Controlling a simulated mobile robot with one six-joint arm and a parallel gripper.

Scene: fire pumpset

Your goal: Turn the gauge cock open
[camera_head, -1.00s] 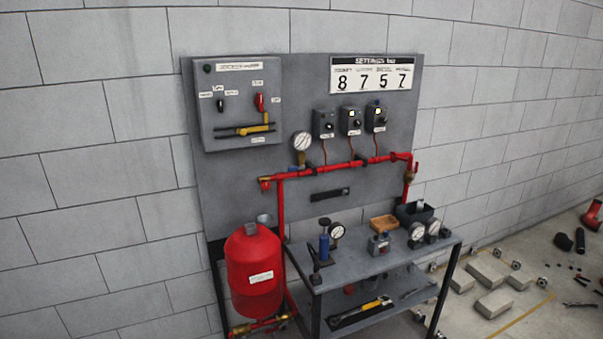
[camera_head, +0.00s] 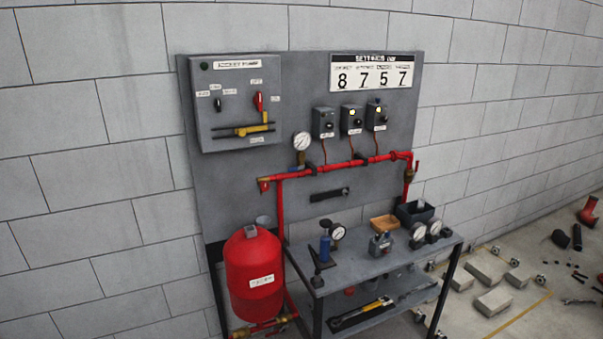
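The pressure gauge (camera_head: 302,141) stands on the red pipe on the grey panel, with a small blue-handled fitting (camera_head: 299,168) below it that looks like the gauge cock. The cock is too small to tell whether it is open or shut. The red pipe (camera_head: 335,166) runs across the panel, with a brass end at its left and a red-handled valve (camera_head: 412,172) at its right. My gripper is not in view.
A grey bench (camera_head: 375,267) below holds loose gauges, a blue hand pump (camera_head: 325,248) and trays. A red tank (camera_head: 254,275) stands at its left. Concrete blocks (camera_head: 493,301) and loose parts lie on the floor at right.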

